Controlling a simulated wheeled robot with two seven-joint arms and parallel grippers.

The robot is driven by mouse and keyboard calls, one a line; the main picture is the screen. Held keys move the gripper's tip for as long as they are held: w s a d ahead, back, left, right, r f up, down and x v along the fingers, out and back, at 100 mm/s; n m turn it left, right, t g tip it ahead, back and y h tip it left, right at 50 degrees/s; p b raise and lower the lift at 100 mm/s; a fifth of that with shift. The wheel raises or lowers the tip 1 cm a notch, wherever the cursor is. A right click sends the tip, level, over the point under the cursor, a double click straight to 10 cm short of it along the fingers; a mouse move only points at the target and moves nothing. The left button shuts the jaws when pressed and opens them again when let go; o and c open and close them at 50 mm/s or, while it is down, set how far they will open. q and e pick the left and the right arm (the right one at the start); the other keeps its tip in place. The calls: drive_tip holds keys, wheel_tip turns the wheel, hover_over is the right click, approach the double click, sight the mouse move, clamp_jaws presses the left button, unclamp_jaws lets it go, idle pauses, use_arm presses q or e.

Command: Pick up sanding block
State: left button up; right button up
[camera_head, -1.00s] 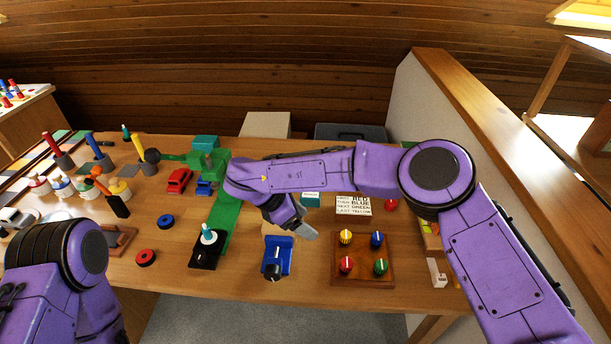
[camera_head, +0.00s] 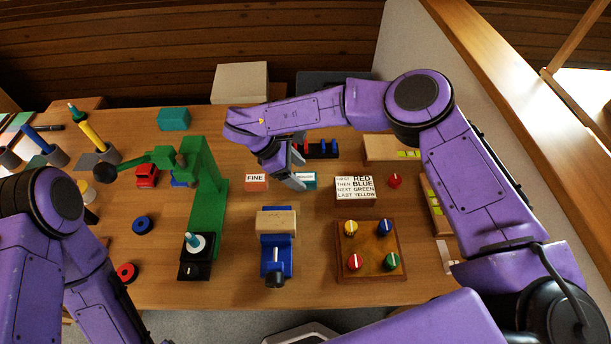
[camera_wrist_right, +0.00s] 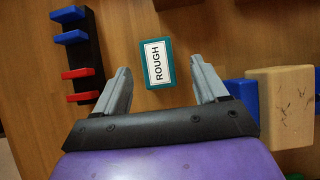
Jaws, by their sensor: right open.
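A teal sanding block (camera_head: 309,182) labelled ROUGH lies on the table, partly hidden by my right gripper in the head view. In the right wrist view the ROUGH block (camera_wrist_right: 170,84) lies ahead, between the lines of the two fingers. My right gripper (camera_head: 296,170) is open and empty; in its wrist view its fingers (camera_wrist_right: 160,85) stand apart on either side of the block. I cannot tell the height gap exactly. A pinkish block (camera_head: 256,183) labelled FINE lies to the left. My left arm shows at the lower left; its gripper is out of view.
A blue vise (camera_head: 276,258) with a wood piece (camera_head: 276,222) stands in front of the block. A knob board (camera_head: 370,250) and a colour-order sign (camera_head: 355,189) are to the right. A green stand (camera_head: 208,190) is to the left. A black rack (camera_wrist_right: 84,55) lies nearby.

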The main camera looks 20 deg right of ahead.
sight(305, 177)
drive_tip(key=p+x, duration=0.1)
drive_tip(key=x, duration=0.2)
drive_tip(key=shift+w+d+r, duration=0.1)
drive_tip(key=shift+d+f, duration=0.3)
drive_tip(key=shift+f, duration=0.1)
drive_tip(key=shift+a, duration=0.1)
drive_tip(key=c, duration=0.3)
use_arm(q)
drive_tip(key=shift+r, duration=0.85)
use_arm(e)
drive_tip(key=c, duration=0.8)
drive_tip(key=shift+o, duration=0.2)
wheel_tip(305, 177, up, 3)
drive_tip(key=shift+r+b, duration=0.1)
drive_tip(key=shift+b, duration=0.3)
drive_tip(key=s+a+r+b, duration=0.2)
drive_tip(key=s+a+r, duration=0.2)
drive_tip(key=s+a+r+b, duration=0.2)
drive_tip(key=s+a+r, duration=0.3)
drive_tip(key=shift+s+a+r, duration=0.2)
drive_tip(key=shift+s+a, duration=0.1)
use_arm(q)
wheel_tip(305, 177, down, 5)
drive_tip(key=shift+f, duration=0.1)
use_arm(e)
drive_tip(key=shift+s+a+r, duration=0.2)
drive_tip(key=shift+s+r, duration=0.05)
drive_tip(key=shift+s, duration=0.05)
